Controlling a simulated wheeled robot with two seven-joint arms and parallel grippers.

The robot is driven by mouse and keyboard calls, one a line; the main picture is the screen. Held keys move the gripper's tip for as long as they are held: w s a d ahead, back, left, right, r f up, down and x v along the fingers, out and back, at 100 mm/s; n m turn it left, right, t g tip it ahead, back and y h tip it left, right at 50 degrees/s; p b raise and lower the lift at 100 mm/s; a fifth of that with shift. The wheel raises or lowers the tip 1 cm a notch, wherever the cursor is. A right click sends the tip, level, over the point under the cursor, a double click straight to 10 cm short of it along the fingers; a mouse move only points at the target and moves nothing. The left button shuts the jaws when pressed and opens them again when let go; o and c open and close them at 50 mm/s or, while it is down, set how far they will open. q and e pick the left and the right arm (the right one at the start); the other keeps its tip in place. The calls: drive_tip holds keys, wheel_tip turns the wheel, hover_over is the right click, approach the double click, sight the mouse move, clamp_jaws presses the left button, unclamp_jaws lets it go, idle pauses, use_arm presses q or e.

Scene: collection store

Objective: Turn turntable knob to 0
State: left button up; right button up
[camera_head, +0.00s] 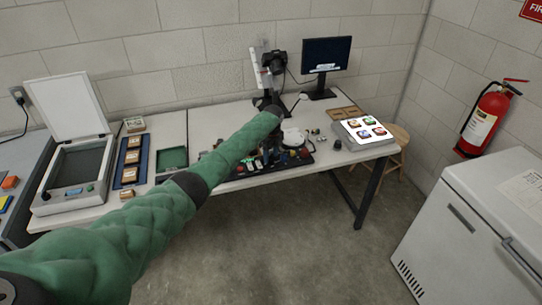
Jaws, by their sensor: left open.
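The turntable (293,137) shows as a white disc on the long white table, right of my left wrist. Its knob is too small to make out for certain, and I cannot read a setting. My left arm, in a green quilted sleeve, reaches across the table from the lower left. Its dark gripper (270,153) is open beside the turntable's left side, over dark gear and small coloured items, and its fingers are hard to separate from them. I cannot tell whether it touches anything. My right gripper is not in view.
A camera (275,62) on a stand and a monitor (326,58) stand behind. A lit light box (366,131) is at the right end of the table (222,120). An open scanner (77,165) and blue tray (131,160) are left. A white cabinet (480,220) stands right.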

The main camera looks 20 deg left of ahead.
use_arm(q)
drive_tip(key=shift+s+f, duration=0.1)
drive_tip(key=shift+f, duration=0.8)
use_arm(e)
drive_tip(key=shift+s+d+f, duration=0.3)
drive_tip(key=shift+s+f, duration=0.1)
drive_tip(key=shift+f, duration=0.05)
use_arm(q)
drive_tip(key=c, duration=1)
drive_tip(key=shift+o, duration=0.2)
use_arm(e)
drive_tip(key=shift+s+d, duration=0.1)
